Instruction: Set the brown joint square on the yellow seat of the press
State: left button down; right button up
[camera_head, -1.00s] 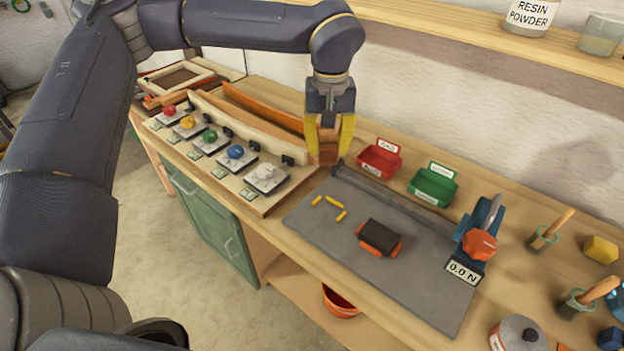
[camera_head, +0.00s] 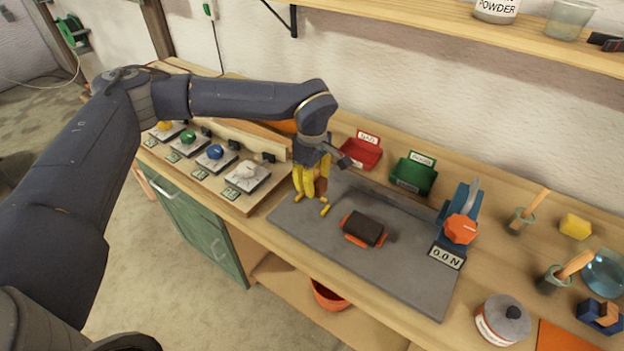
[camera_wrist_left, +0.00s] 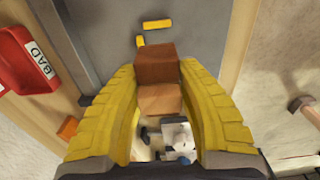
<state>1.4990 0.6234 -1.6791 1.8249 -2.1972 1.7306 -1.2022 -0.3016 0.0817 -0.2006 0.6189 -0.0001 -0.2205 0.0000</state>
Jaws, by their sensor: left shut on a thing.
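The brown joint (camera_head: 320,187) is between the yellow fingers of my left gripper (camera_head: 309,190), which is shut on it. In the left wrist view the joint (camera_wrist_left: 158,68) shows as a brown block of two parts between the fingers. The grey press plate (camera_head: 400,274) lies below, and the gripper is over its far left end. The yellow seat shows as short yellow marks on the plate; one mark (camera_head: 324,210) lies just in front of the gripper, and marks (camera_wrist_left: 157,24) show beyond the joint in the wrist view. I cannot tell whether the joint touches the plate. My right gripper is out of view.
A black block with orange sides (camera_head: 362,228) sits mid-plate. The press head with its orange knob (camera_head: 461,229) and 0.0 N display stands at the right end. A red BAD bin (camera_head: 361,153) and a green bin (camera_head: 413,176) stand behind.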

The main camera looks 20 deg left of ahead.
aim_at(312, 204)
pick_arm(q)
jog(key=shift+f, duration=2.55)
jog(key=shift+f, duration=0.55)
jog(key=c, duration=0.9)
grip_release()
jog(key=shift+c, duration=0.2)
